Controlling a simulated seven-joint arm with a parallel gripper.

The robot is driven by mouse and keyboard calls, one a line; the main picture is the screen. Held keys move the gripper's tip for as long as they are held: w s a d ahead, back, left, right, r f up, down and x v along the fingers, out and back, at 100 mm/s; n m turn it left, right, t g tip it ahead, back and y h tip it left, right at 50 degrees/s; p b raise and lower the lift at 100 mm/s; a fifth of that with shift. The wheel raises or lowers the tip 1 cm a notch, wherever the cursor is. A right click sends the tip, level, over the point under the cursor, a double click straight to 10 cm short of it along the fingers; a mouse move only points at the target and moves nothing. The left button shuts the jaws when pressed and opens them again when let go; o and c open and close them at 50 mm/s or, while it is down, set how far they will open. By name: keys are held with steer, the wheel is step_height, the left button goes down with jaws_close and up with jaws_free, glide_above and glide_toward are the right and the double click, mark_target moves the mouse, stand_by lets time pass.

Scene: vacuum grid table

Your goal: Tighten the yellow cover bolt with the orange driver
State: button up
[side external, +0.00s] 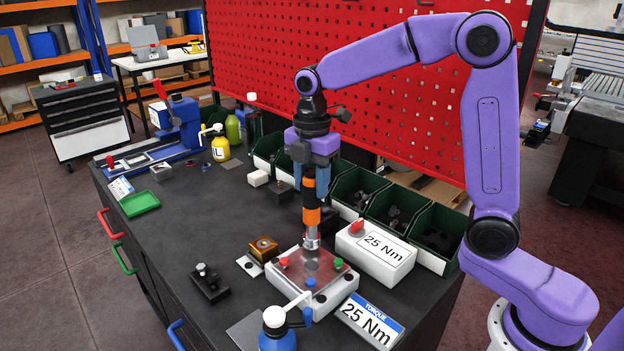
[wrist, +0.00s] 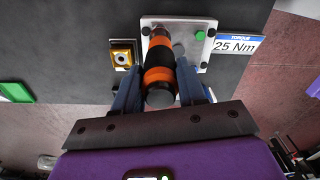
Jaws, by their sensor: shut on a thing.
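My gripper (side external: 309,182) is shut on the orange driver (side external: 311,216), which has black and orange bands and stands upright. It also shows between my fingers in the wrist view (wrist: 158,76). The driver's metal tip is over the far part of the cover plate (side external: 318,284), on a pale block. I cannot tell whether it touches. A red bolt (side external: 284,262), a green bolt (side external: 338,263) and a blue bolt (side external: 311,283) show on the cover. No yellow bolt is visible; the driver may hide it.
A white box marked 25 Nm (side external: 374,253) stands close right of the cover. A torque card (side external: 369,320) lies in front. A brass-coloured block (side external: 264,248) and a black fixture (side external: 209,284) are to the left. Green bins (side external: 392,207) line the back.

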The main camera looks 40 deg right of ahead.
mark_target(312, 171)
steer(key=shift+s+f, duration=0.1)
steer(key=shift+f, duration=0.7)
stand_by(2.9)
steer(key=shift+r, duration=0.1)
steer(key=shift+r, duration=2.35)
